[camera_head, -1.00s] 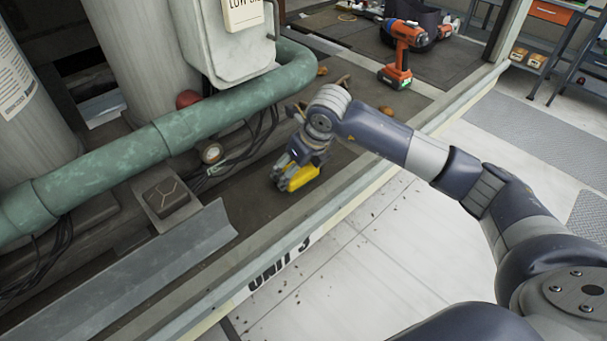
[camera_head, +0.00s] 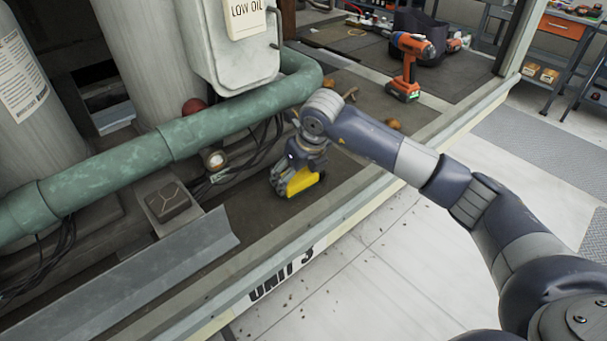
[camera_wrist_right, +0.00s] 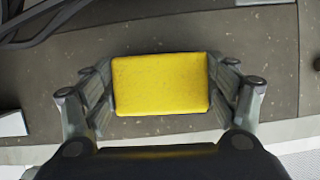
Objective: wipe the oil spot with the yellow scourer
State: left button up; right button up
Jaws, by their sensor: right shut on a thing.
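The yellow scourer (camera_head: 301,182) is a yellow block between the fingers of my right gripper (camera_head: 289,180), low over the dark ledge below the green pipe. In the right wrist view, my right gripper (camera_wrist_right: 161,92) is shut on the scourer (camera_wrist_right: 160,84) from both sides, and its broad yellow face shows. I cannot tell whether the scourer touches the ledge. I make out no oil spot; it may be hidden under the scourer or my arm. My left gripper is not in view.
A green pipe (camera_head: 120,171) runs behind the ledge, with dark cables (camera_head: 262,146) beneath it. A small dark box (camera_head: 168,201) and a metal angle strip (camera_head: 135,281) lie left. The raised rim (camera_head: 340,213) borders the front. An orange drill (camera_head: 407,65) stands back right.

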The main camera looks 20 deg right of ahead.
aim_at(292, 183)
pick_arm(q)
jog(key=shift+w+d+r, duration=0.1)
pick_arm(e)
jog(key=shift+w+a+r, duration=0.3)
jog(key=shift+a+r, duration=0.4)
jog(key=shift+r, duration=0.05)
jog(key=shift+s+a+f, duration=0.1)
jog(key=shift+s+f, duration=0.2)
jog(key=shift+s, duration=0.1)
jog(key=shift+s+a+r, duration=0.1)
jog(key=shift+s+a, duration=0.45)
jog(key=shift+s, duration=0.25)
jog(key=shift+s+d+f, duration=0.25)
jog(key=shift+s+d, duration=0.1)
jog(key=shift+d, duration=0.1)
jog(key=shift+s+d+f+b, duration=0.15)
jog(key=shift+s+d+b, duration=0.25)
jog(key=shift+s, duration=0.35)
jog(key=shift+s+d, duration=0.35)
jog(key=shift+s, duration=0.55)
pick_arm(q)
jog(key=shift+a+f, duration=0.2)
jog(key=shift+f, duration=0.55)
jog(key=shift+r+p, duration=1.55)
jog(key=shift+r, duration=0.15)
pick_arm(e)
jog(key=shift+r, duration=3)
